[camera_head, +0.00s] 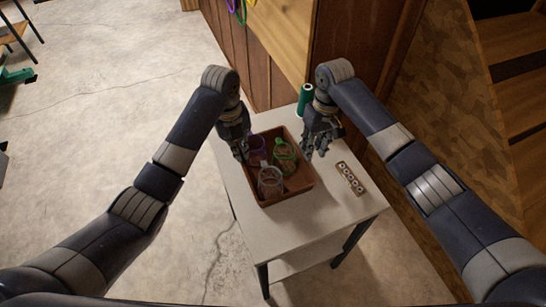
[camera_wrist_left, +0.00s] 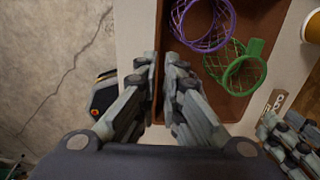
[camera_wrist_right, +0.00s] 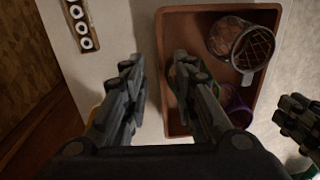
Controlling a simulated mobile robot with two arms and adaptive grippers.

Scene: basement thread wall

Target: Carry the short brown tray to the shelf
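The short brown tray (camera_head: 291,195) rests on a small white table. It holds a purple mesh cup (camera_head: 257,148), a green mesh cup (camera_head: 285,157) and a clear, grid-patterned mug (camera_head: 270,184). My left gripper (camera_head: 242,153) is at the tray's left wall. In the left wrist view its fingers (camera_wrist_left: 161,70) sit close on both sides of that wall and appear closed on it. My right gripper (camera_head: 317,148) is at the opposite wall. In the right wrist view its fingers (camera_wrist_right: 160,75) straddle the wall with a clear gap. No shelf can be identified for certain.
The white table (camera_head: 335,205) has a strip with several round holes (camera_head: 350,178) right of the tray and a green cylinder (camera_head: 305,99) at the back. Wooden panelling (camera_head: 360,50) stands behind. Wooden steps or boards (camera_head: 515,75) are at right. Open concrete floor (camera_head: 110,110) lies left.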

